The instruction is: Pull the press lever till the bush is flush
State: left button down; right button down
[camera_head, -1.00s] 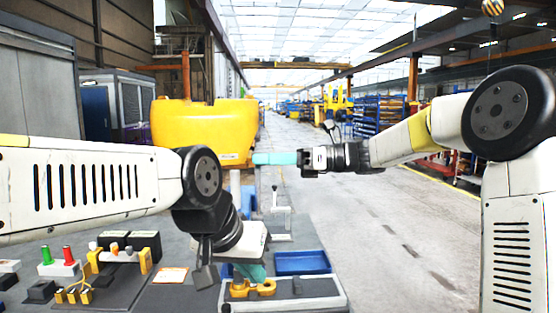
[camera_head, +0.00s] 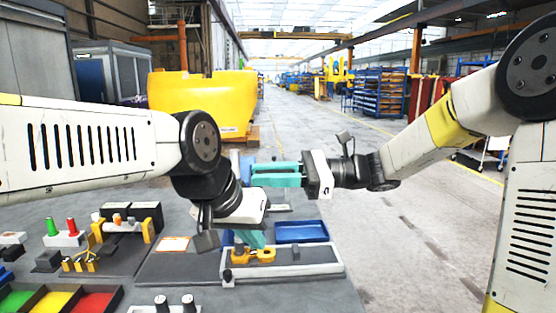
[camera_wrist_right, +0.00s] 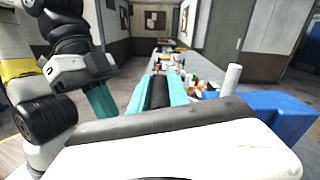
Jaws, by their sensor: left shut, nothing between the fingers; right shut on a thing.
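My right gripper (camera_head: 278,175) is level in front of the blue press body (camera_head: 246,160), its teal fingers pointing left. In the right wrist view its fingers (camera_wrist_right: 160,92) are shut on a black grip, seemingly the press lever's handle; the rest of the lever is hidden. The press's blue body (camera_wrist_right: 268,112) and a pale upright cylinder (camera_wrist_right: 231,78) stand to the right there. My left gripper (camera_head: 252,240) points down, shut and empty, just above a yellow clamp-like part (camera_head: 262,256) on a grey-topped fixture. I cannot make out the bush or whether it is flush.
Green and red pegs (camera_head: 62,232) and a yellow-framed rig (camera_head: 120,228) stand at left. Coloured bins (camera_head: 60,299) are at the near left. A yellow tank (camera_head: 203,103) stands behind the bench; the aisle at right is open.

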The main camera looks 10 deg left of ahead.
jog(key=shift+s+d+f, duration=0.15)
jog(key=shift+s+f, duration=0.1)
jog(key=shift+f, duration=0.55)
jog(key=c, duration=1.3)
grip_release()
jog(key=shift+s+d, duration=0.1)
jog(key=shift+o, duration=0.2)
jog(key=shift+w+d, duration=0.25)
jog(key=shift+d, duration=0.2)
jog(key=v, duration=0.6)
jog(key=shift+d+r, duration=0.35)
jog(key=shift+r, duration=0.1)
